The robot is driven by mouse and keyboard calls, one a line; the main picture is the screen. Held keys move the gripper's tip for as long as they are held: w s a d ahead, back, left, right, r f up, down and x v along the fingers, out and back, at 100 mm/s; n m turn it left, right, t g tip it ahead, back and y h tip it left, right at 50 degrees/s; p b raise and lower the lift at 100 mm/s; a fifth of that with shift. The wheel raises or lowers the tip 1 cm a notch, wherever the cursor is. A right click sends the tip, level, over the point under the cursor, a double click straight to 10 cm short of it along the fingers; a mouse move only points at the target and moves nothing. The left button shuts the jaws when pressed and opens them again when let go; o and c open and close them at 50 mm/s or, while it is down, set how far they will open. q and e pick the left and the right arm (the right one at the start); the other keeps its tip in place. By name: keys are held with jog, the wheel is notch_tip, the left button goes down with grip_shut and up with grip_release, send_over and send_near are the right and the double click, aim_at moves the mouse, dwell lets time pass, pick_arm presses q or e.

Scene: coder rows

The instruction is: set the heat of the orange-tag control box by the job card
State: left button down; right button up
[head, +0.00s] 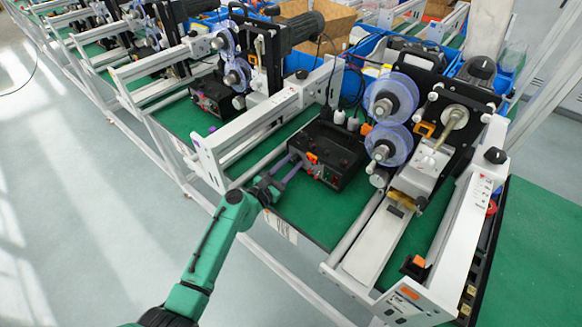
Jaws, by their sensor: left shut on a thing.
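A black control box (328,153) with an orange tag (312,157) sits on the green bench top, left of the blue reels. Small red marks and knobs show on its faces, but their settings are too small to read. My left gripper (293,164) reaches its front left side with purple fingers. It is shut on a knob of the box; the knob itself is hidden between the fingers. A white card (280,228) hangs at the bench's front edge; its text is unreadable, and I cannot tell if it is the job card. My right gripper is not in view.
A coder with two blue reels (389,97) stands right behind the box. White rails (260,115) flank the box. Another black control box (212,97) stands at a further coder to the left. The grey floor (90,220) at left is clear.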

pick_arm(q)
jog(key=shift+f+m+b, duration=0.1)
jog(key=shift+m+b, duration=0.45)
jog(key=shift+m, duration=0.55)
jog(key=c, duration=0.5)
grip_release()
jog(key=shift+c, duration=0.2)
jog(key=b+v, duration=0.2)
jog(key=v, duration=1.2)
jog(key=shift+s+a, duration=0.2)
jog(key=shift+s, duration=0.1)
